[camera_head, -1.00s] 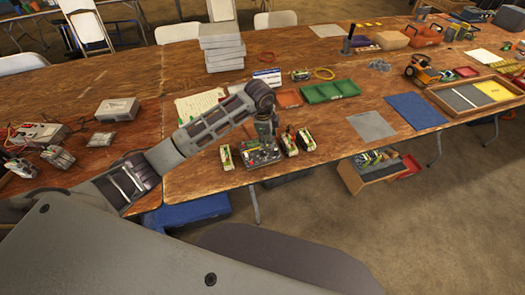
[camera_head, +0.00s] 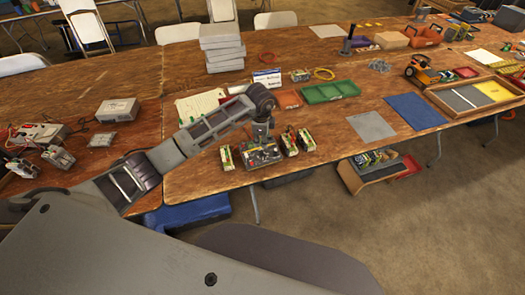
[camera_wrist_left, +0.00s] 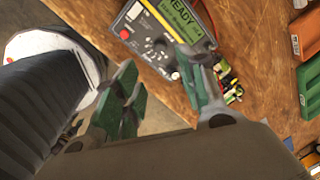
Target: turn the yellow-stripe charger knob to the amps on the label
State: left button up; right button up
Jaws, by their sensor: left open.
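A dark charger (camera_head: 262,157) lies near the front edge of the wooden table. My left gripper (camera_head: 262,138) points down over the charger. In the left wrist view my left gripper (camera_wrist_left: 157,62) is open, its greenish fingers apart, with the charger's face beyond and between them. The right finger covers part of that face. I cannot make out the knob's setting. My right gripper is out of view.
Battery packs stand beside the charger, one to its left (camera_head: 227,158) and two to its right. A green tray (camera_head: 330,92), a white card (camera_head: 267,78) and stacked grey boxes (camera_head: 222,50) are farther back. A grey mat (camera_head: 371,126) lies to the right.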

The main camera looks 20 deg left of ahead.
aim_at(263, 153)
pick_arm(q)
jog(key=shift+w+a+f+p, duration=0.15)
jog(key=shift+w+f, duration=0.15)
jog(key=shift+f, duration=1.55)
jog(key=shift+w+d+f+p, duration=0.1)
jog(key=shift+w+f+p, duration=0.15)
jog(key=shift+f, duration=1.6)
jog(key=shift+w+a+f+p, duration=0.1)
jog(key=shift+w+f, duration=0.2)
jog(key=shift+f, duration=1.55)
grip_shut()
